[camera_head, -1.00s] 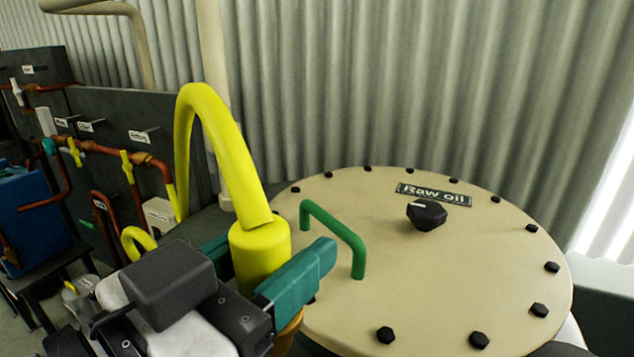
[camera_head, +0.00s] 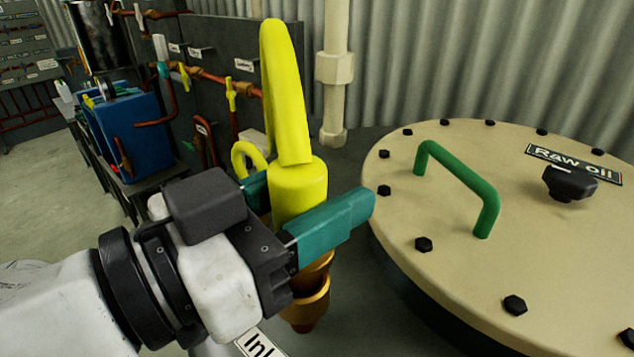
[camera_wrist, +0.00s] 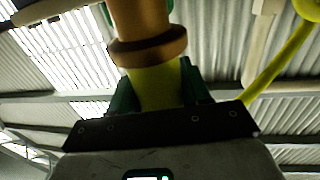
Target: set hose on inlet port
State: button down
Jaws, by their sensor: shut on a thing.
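The yellow hose (camera_head: 285,95) arches up, and its thick end collar (camera_head: 299,185) stands upright between the teal fingers of my gripper (camera_head: 303,205). My gripper is shut on this collar. Directly below the fingers is a brass fitting with a flared rim (camera_head: 308,292), beside a white label that begins "Inl" (camera_head: 258,345). The near finger hides where collar and brass meet in the head view. In the wrist view the yellow collar (camera_wrist: 155,88) is in line with a brass ring (camera_wrist: 148,48). I cannot tell whether the hose is seated on the port.
A round beige tank lid (camera_head: 455,215) marked "Raw oil" is on the right, with a green handle (camera_head: 460,180), a black knob (camera_head: 570,184) and bolts. A pale vertical pipe (camera_head: 333,70) stands behind. Red pipes with yellow valves and a blue machine (camera_head: 135,125) are at left.

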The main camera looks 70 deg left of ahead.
jog(key=shift+f, duration=1)
jog(key=shift+f+b, duration=0.15)
jog(key=shift+b, duration=0.35)
jog(key=shift+s+d, duration=0.1)
jog(key=shift+s, duration=0.2)
dwell(0.4)
jog(key=shift+r, duration=0.25)
jog(key=shift+r+p, duration=0.3)
jog(key=shift+r, duration=0.6)
jog(key=shift+s+d, duration=0.1)
jog(key=shift+s, duration=0.15)
dwell(0.6)
jog(key=shift+f+b, duration=1.15)
jog(key=shift+b, duration=0.15)
